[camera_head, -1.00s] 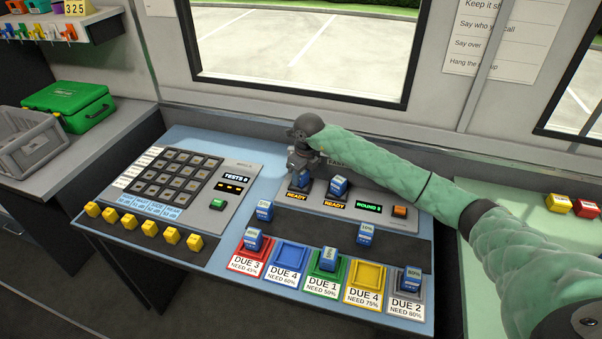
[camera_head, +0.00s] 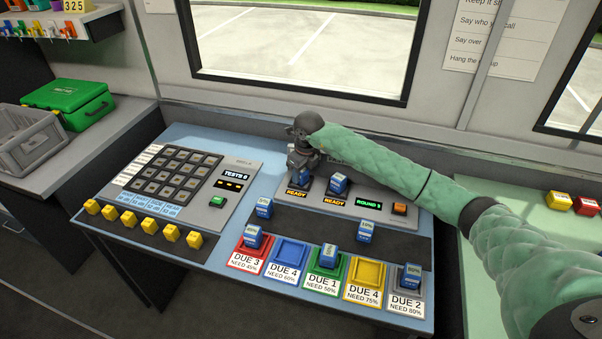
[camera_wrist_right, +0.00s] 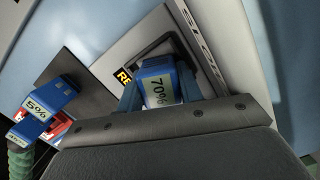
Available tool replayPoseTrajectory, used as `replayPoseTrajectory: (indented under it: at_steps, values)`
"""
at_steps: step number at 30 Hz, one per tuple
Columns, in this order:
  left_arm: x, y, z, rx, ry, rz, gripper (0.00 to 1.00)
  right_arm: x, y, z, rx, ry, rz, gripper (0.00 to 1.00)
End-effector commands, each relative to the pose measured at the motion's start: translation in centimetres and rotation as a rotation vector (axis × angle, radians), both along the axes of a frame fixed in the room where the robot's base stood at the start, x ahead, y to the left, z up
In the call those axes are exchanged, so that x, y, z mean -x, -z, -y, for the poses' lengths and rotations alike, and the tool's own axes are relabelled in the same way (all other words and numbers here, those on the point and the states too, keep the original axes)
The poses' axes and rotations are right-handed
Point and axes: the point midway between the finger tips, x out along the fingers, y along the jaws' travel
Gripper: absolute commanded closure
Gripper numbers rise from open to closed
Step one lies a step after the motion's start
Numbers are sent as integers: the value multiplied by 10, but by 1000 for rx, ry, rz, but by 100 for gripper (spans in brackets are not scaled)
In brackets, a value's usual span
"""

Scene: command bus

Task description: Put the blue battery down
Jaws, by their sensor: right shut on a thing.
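My right gripper (camera_head: 303,165) is shut on a blue battery (camera_head: 304,184) at the left slot of the grey charger panel (camera_head: 376,205), above a lit READY sign. The right wrist view shows the same battery (camera_wrist_right: 158,86) between the fingers, with a 70% label. It stands at the dark-framed slot (camera_wrist_right: 150,50); I cannot tell whether it is fully seated. A second blue battery (camera_head: 337,184) stands in the right slot, also marked READY. My left gripper is not in view.
Other blue batteries stand on the dark strip (camera_head: 264,208) (camera_head: 364,231) and in the red (camera_head: 252,237), green (camera_head: 329,256) and grey (camera_head: 411,276) trays. The blue tray (camera_head: 290,254) and yellow tray (camera_head: 367,274) are empty. A keypad panel (camera_head: 185,180) lies left.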

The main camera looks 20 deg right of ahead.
Motion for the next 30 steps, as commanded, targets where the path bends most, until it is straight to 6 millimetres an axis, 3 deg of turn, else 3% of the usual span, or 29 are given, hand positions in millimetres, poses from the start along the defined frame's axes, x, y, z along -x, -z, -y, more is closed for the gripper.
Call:
replayPoseTrajectory:
  at_steps: [7, 8, 10, 11, 25, 30]
  values:
    - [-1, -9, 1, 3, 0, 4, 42, 1, 5, 0, 1, 0, -4, 91]
    - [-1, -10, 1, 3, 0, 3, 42, 2, 5, 0, 1, 0, -5, 58]
    - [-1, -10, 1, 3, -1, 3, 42, 2, 6, 0, 1, 0, -7, 44]
    - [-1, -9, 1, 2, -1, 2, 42, 2, 6, 0, 1, 0, -7, 42]
    - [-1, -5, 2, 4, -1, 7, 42, 3, 5, -1, 1, -1, -9, 42]
    - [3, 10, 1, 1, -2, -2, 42, 3, 1, -1, 1, -1, -8, 42]
